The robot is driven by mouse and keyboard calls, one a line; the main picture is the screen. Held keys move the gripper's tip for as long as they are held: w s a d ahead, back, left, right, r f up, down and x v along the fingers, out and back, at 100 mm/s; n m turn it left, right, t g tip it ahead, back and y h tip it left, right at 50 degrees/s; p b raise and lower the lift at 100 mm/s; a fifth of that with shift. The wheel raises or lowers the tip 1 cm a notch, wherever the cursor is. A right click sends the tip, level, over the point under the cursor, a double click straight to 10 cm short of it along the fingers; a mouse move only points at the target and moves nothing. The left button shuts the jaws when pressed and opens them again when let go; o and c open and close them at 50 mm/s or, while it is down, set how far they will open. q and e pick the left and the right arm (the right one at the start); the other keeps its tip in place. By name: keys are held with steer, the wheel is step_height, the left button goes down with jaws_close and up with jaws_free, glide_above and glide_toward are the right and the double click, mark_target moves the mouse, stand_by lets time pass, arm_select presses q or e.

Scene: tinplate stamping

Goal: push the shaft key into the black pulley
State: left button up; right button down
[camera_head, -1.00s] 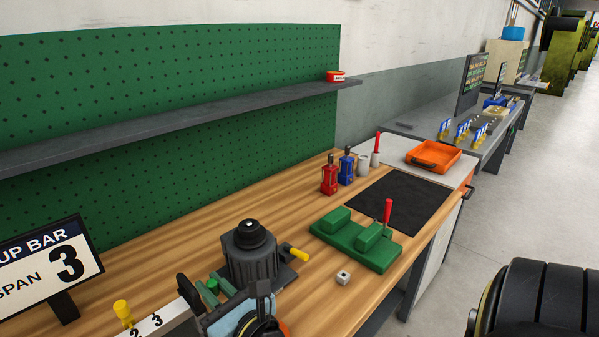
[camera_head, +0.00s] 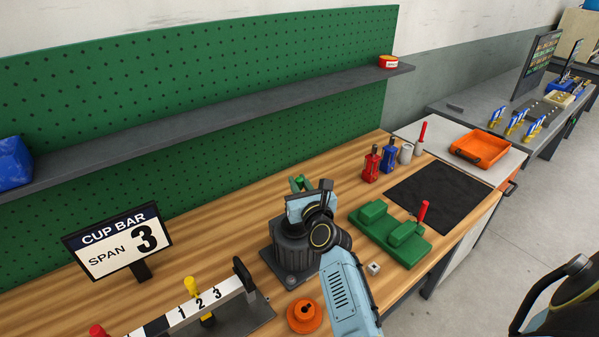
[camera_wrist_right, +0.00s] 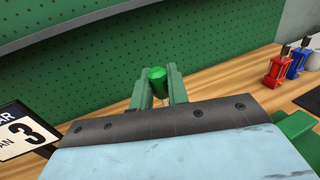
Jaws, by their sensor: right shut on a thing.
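My right gripper (camera_head: 302,184) is above the ribbed dark grey drum (camera_head: 292,248) on the bench, with its wrist hiding the drum's top. The black pulley cannot be made out apart from this drum, whose black hub is hidden now. In the right wrist view the two green fingers (camera_wrist_right: 158,90) are shut on a green faceted piece (camera_wrist_right: 157,75). Its lower part is hidden, and I cannot tell whether it is the shaft key. The held piece appears apart from the drum. My left gripper is not in view.
An orange disc (camera_head: 305,316) lies in front of the drum. A striped numbered bar (camera_head: 195,303) is at the left front. A green block fixture (camera_head: 388,240) and a small metal cube (camera_head: 373,268) are at the right. A black mat (camera_head: 440,195) lies clear.

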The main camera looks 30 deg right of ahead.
stand_by(0.3)
steer(key=shift+f+b, duration=0.45)
steer(key=shift+f, duration=0.2)
steer(key=shift+f+b, duration=1.55)
steer(key=shift+f, duration=0.3)
steer(key=shift+f+b, duration=1.2)
steer(key=shift+f, duration=0.35)
stand_by(1.3)
